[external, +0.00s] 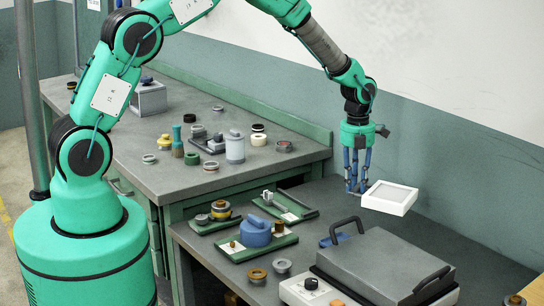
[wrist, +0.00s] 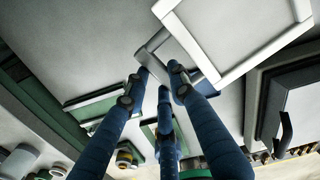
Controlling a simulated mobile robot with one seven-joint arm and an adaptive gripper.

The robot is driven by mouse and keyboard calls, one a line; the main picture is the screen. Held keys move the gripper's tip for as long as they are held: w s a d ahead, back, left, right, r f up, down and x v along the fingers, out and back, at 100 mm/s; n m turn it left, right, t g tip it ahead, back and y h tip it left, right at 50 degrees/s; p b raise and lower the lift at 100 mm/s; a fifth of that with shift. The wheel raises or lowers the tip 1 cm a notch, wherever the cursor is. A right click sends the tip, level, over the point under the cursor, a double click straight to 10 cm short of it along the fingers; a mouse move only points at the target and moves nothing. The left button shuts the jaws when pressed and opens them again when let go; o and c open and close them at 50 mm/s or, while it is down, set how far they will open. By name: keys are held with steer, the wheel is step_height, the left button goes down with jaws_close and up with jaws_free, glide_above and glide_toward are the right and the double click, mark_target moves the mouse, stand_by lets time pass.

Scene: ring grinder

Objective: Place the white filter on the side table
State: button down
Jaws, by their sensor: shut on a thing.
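The white filter (external: 402,207) is a square white frame with a grey inner panel. In the wrist view its frame (wrist: 222,79) fills the upper right. My gripper (external: 358,188), with blue fingers, is shut on one edge of the filter; its fingertips (wrist: 165,72) meet at a grey part by the frame's corner. The filter appears slightly tilted, above the far part of a lower dark grey table (external: 455,228). A higher grey workbench (external: 120,140) stands to the left. I cannot tell which of these is the side table.
A grey lidded machine (external: 383,258) with black handles stands on the lower table in front of the filter. Green trays (external: 268,252) with parts lie to its left. Small jars and rings crowd part of the workbench. The lower table's back right is bare.

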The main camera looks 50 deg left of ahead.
steer(key=shift+f, duration=0.1)
stand_by(0.3)
glide_above(353, 225)
steer(key=shift+s+f, duration=0.1)
steer(key=shift+f, duration=2.95)
steer(key=shift+f+b, duration=0.35)
steer(key=shift+f, duration=1.5)
steer(key=c, duration=1.5)
jaws_free()
steer(key=shift+f, duration=0.15)
steer(key=shift+o, duration=0.2)
step_height(353, 225, up, 12)
steer(key=shift+a+r+p, duration=0.1)
steer(key=shift+r+p, duration=0.05)
steer(key=shift+p, duration=0.3)
